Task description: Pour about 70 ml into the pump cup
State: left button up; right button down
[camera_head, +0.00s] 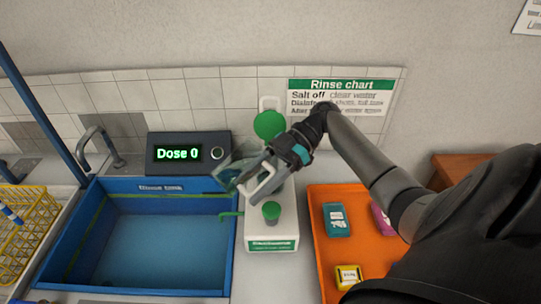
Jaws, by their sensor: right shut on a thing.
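My right gripper (262,180) reaches in from the right and is shut on a see-through, teal-tinted vessel (236,172). The vessel looks tilted to the left, between the dose display and a white dispenser (272,244). How much liquid is in it cannot be told. A small green cup (271,211), seemingly the pump cup, is on the dispenser's front part, just below the gripper in the picture. A green spout (230,213) sticks out to the left over the basin's edge. The gripper hides part of the dispenser. My left gripper is not in view.
A blue rinse basin (150,250) lies left, with a tap (100,140) behind it. A black box (188,153) reads "Dose 0". A green disc (269,125) stands behind the gripper. An orange tray (325,262) with small packs is right; a yellow basket (30,225) is far left.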

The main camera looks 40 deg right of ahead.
jog(key=shift+y+b, duration=0.3)
jog(key=shift+b, duration=0.05)
dwell(0.6)
jog(key=h+p, duration=0.2)
jog(key=p, duration=0.1)
jog(key=shift+h, duration=0.4)
jog(key=shift+d+f+h+p, duration=0.1)
jog(key=shift+f+h+p, duration=0.8)
jog(key=shift+h, duration=0.5)
jog(key=shift+f, duration=0.2)
dwell(0.4)
